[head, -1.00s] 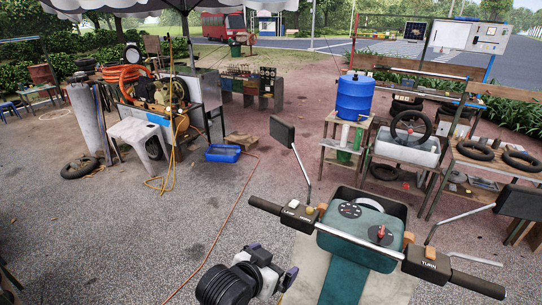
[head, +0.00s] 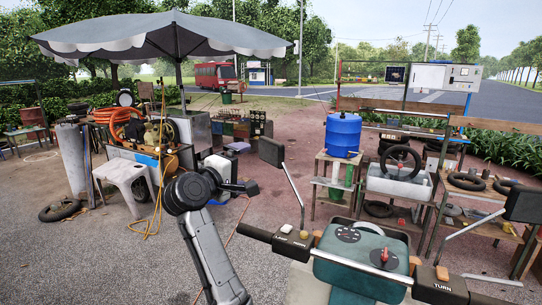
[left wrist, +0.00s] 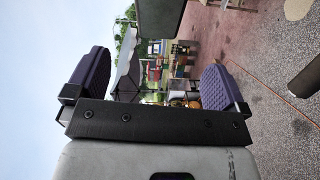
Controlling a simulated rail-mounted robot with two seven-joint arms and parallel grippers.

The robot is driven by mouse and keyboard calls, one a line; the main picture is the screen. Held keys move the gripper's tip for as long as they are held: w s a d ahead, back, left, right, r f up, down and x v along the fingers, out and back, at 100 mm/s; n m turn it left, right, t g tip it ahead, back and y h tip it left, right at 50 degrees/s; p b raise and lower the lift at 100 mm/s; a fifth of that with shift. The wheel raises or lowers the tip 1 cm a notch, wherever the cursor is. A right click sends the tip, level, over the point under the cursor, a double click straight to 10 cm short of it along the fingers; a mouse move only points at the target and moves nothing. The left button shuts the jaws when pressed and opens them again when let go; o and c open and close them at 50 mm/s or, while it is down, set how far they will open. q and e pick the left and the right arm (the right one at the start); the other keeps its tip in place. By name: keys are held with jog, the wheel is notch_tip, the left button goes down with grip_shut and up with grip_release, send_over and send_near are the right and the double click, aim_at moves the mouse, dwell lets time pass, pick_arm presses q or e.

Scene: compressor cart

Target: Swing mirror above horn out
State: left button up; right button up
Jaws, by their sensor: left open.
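The mirror above the left handlebar switch box is a dark rectangular plate (head: 272,151) on a thin silver stem. The stem rises from the switch box (head: 293,244); its lettering is too small to read now. In the left wrist view the mirror (left wrist: 160,18) is at the top centre, beyond the fingers. My left gripper (head: 246,184) is just left of and slightly below the mirror in the head view, apart from it. Its purple-padded fingers (left wrist: 155,85) are wide apart with nothing between them. My right gripper is not in view.
The left handlebar grip (head: 255,232) lies below my left gripper. A white stool (head: 122,172) and compressor cart stand behind left. A blue barrel (head: 343,134) is behind right.

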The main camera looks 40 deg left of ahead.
aim_at(269, 152)
pick_arm(q)
jog(key=shift+n, duration=0.6)
jog(key=w+p, duration=0.1)
jog(key=w, duration=0.7)
jog(key=w+a+p, duration=0.1)
jog(key=w, duration=0.3)
jog(key=shift+w+a+p, duration=0.1)
jog(key=shift+w+p, duration=0.2)
jog(key=shift+p, duration=0.05)
jog(key=shift+w, duration=0.65)
